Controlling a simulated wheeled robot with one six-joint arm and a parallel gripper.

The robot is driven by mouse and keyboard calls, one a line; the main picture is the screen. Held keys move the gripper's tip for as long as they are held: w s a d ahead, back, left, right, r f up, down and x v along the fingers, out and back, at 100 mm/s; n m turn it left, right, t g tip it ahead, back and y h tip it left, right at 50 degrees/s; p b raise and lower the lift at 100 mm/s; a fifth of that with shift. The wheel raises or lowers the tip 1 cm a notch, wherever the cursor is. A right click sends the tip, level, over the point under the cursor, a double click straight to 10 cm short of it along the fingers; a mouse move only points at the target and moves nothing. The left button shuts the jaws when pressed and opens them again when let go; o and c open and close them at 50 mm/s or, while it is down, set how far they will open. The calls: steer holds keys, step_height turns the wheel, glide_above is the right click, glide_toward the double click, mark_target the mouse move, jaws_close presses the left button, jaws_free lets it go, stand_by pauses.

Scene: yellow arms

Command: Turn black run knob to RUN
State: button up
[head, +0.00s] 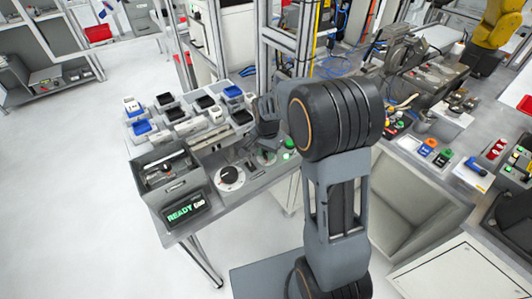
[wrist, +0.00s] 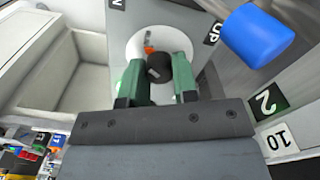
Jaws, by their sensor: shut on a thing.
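In the wrist view, a black knob (wrist: 157,69) sits on a white round plate (wrist: 134,45) with an orange mark beside it. My gripper (wrist: 159,76) has its two green fingers on either side of the knob and is shut on it. The knob's setting cannot be read from here. In the head view, my gripper is over the grey bench, largely hidden behind my own arm. A white dial (head: 229,185) with a black knob shows on the bench to its left.
A blue cylinder (wrist: 256,35) stands close at the right in the wrist view. A lit READY display (head: 186,212) is at the bench's front. Several small boxes, some with blue tops (head: 142,128), cover the back. The floor at left is clear.

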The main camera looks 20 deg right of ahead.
steer(key=shift+m, duration=1.5)
steer(key=o, duration=0.9)
steer(key=shift+o, duration=0.2)
step_height(320, 180, up, 14)
steer(key=shift+b, duration=0.35)
